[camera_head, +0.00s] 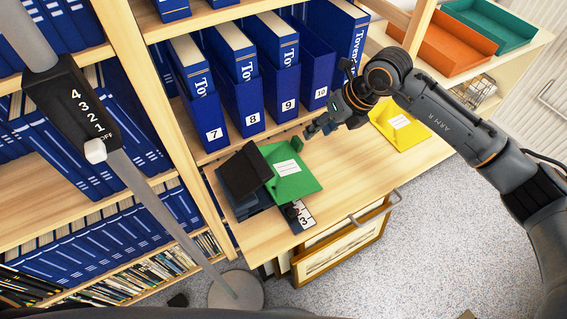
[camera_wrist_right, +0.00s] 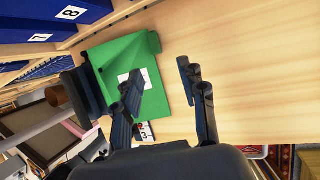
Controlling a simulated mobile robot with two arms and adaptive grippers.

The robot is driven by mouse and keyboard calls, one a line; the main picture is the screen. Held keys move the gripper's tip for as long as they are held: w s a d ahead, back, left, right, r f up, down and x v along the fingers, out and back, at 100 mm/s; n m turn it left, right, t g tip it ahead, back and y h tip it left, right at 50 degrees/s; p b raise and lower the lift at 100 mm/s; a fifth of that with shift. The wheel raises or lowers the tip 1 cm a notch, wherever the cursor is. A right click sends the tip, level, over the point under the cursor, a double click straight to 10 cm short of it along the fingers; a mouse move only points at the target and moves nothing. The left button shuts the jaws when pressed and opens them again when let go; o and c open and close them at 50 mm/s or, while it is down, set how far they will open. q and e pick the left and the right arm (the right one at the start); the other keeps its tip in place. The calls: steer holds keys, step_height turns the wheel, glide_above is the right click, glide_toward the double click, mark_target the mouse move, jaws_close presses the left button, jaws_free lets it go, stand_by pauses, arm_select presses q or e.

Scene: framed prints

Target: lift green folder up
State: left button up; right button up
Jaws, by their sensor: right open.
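The green folder (camera_head: 291,178) has a white label and lies on the wooden desk, at the right edge of a dark object. Its left part is hidden by that object. My right gripper (camera_head: 312,131) is above and to the upper right of the folder, with its fingers apart. In the right wrist view the green folder (camera_wrist_right: 125,65) shows beyond the open fingers of my right gripper (camera_wrist_right: 160,92); one finger overlaps the folder in the picture and the other is over bare wood. Nothing is between the fingers. My left gripper is not in view.
A black box-like object (camera_head: 245,171) and a card marked 3 (camera_head: 305,219) are beside the folder. Blue numbered binders (camera_head: 213,108) stand behind. A yellow folder (camera_head: 402,126) lies to the right. Orange (camera_head: 455,45) and teal (camera_head: 490,22) trays are at the upper right.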

mark_target(300, 142)
steer(key=x, duration=0.3)
steer(key=shift+a, duration=0.1)
steer(key=shift+a+f, duration=0.15)
steer(key=x, duration=0.2)
steer(key=p+x, duration=0.1)
steer(key=x, duration=0.1)
steer(key=shift+w+a, duration=0.15)
steer(key=shift+a, duration=0.25)
steer(key=shift+f, duration=0.25)
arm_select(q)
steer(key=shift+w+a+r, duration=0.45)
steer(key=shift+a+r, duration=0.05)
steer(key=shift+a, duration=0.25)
arm_select(e)
jaws_close()
